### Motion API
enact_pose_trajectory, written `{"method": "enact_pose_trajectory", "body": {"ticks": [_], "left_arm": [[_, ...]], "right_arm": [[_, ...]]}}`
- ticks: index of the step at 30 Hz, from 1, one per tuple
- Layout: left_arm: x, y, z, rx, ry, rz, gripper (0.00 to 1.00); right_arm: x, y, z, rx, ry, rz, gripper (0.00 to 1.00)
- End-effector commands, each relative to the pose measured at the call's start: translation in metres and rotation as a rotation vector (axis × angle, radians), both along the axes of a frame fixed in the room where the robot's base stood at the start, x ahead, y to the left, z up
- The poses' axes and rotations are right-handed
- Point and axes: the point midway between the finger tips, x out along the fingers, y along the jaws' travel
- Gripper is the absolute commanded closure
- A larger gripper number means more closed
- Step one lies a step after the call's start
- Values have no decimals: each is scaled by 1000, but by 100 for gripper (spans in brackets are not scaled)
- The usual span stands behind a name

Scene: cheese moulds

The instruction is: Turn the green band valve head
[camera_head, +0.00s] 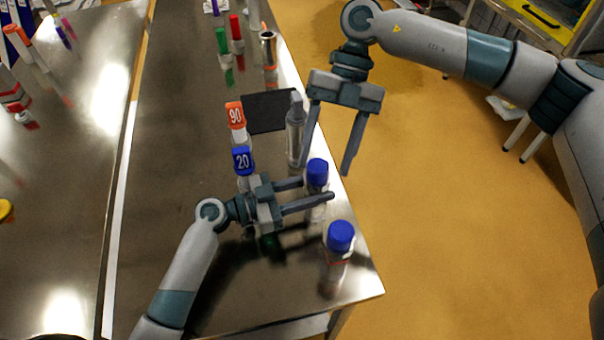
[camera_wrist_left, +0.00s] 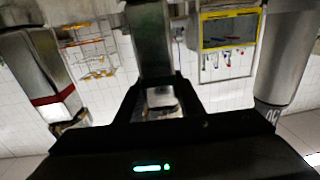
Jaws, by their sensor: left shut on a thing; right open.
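Several upright cylinders stand near the right edge of the metal table (camera_head: 180,240). My left gripper (camera_head: 322,190) reaches right, its fingers at a blue-headed cylinder (camera_head: 317,168). They are shut on its valve head, which shows as a pale block (camera_wrist_left: 160,97) between the fingers in the left wrist view. A dark green cylinder (camera_wrist_left: 150,40) rises straight behind it there. I cannot make out a green band in the head view; the fingers hide part of the cylinder. My right gripper (camera_head: 328,158) is open and empty, pointing down above the table's right edge.
A second blue-headed cylinder (camera_head: 340,236) stands nearer the front corner. A silver cylinder (camera_head: 296,135), an orange 90 head (camera_head: 236,114) and a blue 20 head (camera_head: 243,160) stand behind my left gripper. A black mat (camera_head: 266,112) lies beyond.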

Motion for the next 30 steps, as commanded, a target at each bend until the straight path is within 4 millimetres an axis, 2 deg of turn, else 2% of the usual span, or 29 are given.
{"method": "enact_pose_trajectory", "body": {"ticks": [1, 7, 15, 22, 30], "left_arm": [[0, 0, 0, 0, 0, 1, 100], [0, 0, 0, 0, 0, 1, 100], [0, 0, 0, 0, 0, 1, 100], [0, 0, 0, 0, 0, 0, 100], [0, 0, 0, 0, 0, 0, 100]], "right_arm": [[1, -3, -8, 19, 94, -68, 46], [9, -11, -24, 113, 460, -326, 46], [46, -36, -48, 247, 867, -660, 46], [63, -53, -70, 297, 1016, -805, 46], [65, -56, -74, 302, 1033, -825, 46]]}}
